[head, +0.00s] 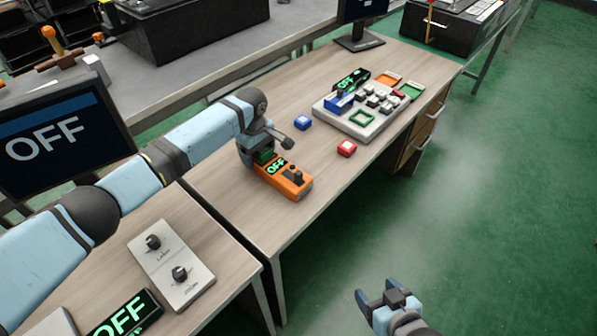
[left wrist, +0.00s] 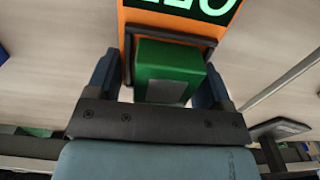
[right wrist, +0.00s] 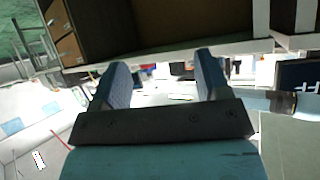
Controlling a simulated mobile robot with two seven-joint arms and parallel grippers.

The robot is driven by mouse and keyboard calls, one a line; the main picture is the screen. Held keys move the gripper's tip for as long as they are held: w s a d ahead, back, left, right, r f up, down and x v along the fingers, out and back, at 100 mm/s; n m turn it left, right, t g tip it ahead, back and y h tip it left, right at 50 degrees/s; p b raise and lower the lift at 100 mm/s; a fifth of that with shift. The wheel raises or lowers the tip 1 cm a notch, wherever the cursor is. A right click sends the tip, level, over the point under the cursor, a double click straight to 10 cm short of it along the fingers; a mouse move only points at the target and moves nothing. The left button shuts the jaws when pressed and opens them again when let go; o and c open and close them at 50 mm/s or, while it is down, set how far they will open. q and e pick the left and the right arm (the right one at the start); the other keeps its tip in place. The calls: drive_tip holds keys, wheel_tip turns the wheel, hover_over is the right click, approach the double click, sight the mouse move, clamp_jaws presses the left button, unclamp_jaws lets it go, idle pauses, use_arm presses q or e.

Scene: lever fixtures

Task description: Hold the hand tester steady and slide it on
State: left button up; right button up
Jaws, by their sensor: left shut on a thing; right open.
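The orange hand tester (head: 301,188) lies on the wooden table, with a lit green "OFF" display (head: 277,166) and a dark slider knob (head: 295,174) on its top. My left gripper (head: 262,156) is shut on the tester's green end. In the left wrist view the green end (left wrist: 168,68) sits between the two fingers, with part of the orange body (left wrist: 128,20) above. The knob is not visible there. My right gripper (head: 378,292) is open and empty, out over the floor in front of the table and well apart from the tester.
A grey panel (head: 345,122) with several blocks sits farther back. A two-knob panel (head: 172,265) is on the near-left table. The floor at right is clear.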

drive_tip(key=shift+w+a, duration=0.15)
drive_tip(key=shift+w, duration=0.1)
drive_tip(key=c, duration=0.7)
drive_tip(key=shift+w+a+r+m+y, duration=0.2)
drive_tip(key=shift+w+a+m+y, duration=0.35)
drive_tip(key=shift+w+m+y, duration=0.3)
clamp_jaws()
drive_tip(key=w+a+r+m+t+y, duration=0.1)
drive_tip(key=w+a+r+m+y, duration=0.1)
drive_tip(key=w+r+m+y, duration=0.5)
drive_tip(key=shift+w+r+m+t, duration=0.4)
drive_tip(key=shift+w+r+m, duration=0.9)
drive_tip(key=shift+w, duration=1.2)
drive_tip(key=shift+f+m+y, duration=0.25)
